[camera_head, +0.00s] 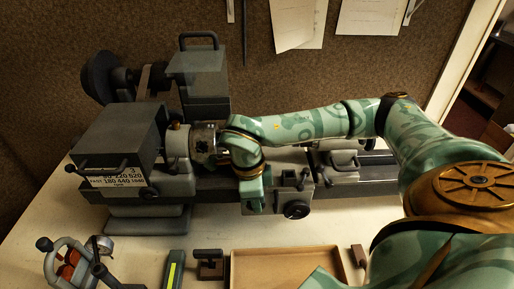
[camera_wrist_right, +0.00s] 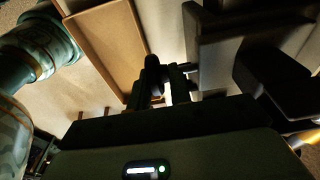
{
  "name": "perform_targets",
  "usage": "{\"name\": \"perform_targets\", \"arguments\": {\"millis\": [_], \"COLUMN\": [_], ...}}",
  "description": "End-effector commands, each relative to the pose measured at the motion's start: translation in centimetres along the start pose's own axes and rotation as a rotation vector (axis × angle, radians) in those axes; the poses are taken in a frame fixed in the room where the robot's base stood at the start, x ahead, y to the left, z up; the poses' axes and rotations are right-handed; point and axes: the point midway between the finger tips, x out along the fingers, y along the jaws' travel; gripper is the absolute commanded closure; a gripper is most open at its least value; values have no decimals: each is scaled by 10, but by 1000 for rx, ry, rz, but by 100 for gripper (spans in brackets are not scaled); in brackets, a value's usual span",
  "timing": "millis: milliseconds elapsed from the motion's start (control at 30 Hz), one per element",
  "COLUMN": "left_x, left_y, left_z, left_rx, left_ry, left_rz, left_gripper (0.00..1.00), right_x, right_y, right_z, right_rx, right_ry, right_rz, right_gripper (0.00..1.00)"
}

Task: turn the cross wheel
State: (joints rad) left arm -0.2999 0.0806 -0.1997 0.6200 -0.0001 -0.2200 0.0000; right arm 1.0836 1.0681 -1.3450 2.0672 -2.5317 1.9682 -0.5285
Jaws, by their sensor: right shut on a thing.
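A small dark grey lathe (camera_head: 190,205) stands on the bench, with a carriage under my right forearm. My right gripper (camera_head: 252,205) points down at the front of the carriage, and its jaws are small and partly hidden there. In the right wrist view the right gripper (camera_wrist_right: 166,88) has its dark fingers close together on a dark rounded part, the cross wheel (camera_wrist_right: 153,68), mostly hidden by the fingers. My left gripper is not in view.
A shallow tan tray (camera_head: 285,250) lies in front of the lathe. A dark stand-like tool (camera_head: 209,264) and a dark block with a yellow-green strip (camera_head: 174,270) are left of it.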

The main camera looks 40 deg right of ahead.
Motion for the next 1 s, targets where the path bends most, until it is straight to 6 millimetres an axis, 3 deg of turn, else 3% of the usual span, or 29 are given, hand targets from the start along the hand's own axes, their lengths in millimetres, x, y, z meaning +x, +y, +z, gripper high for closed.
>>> {"name": "perform_targets", "arguments": {"millis": [67,100,133,167,733,867,1000], "left_x": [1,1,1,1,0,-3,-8], "left_y": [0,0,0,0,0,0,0], "left_z": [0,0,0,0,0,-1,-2], "left_rx": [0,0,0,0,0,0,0], "left_ry": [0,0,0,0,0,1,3], "left_rz": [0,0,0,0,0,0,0], "left_gripper": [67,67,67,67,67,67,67], "right_x": [3,3,3,3,-4,-25,-62], "right_y": [6,6,6,6,2,1,1], "right_z": [0,0,0,0,0,0,1], "right_rx": [-8,-8,-8,-8,-3,-4,-3], "right_ry": [7,7,7,6,0,-2,-3], "right_rz": [15,16,16,15,4,1,0], "right_gripper": [100,77,69,67,67,67,67]}}
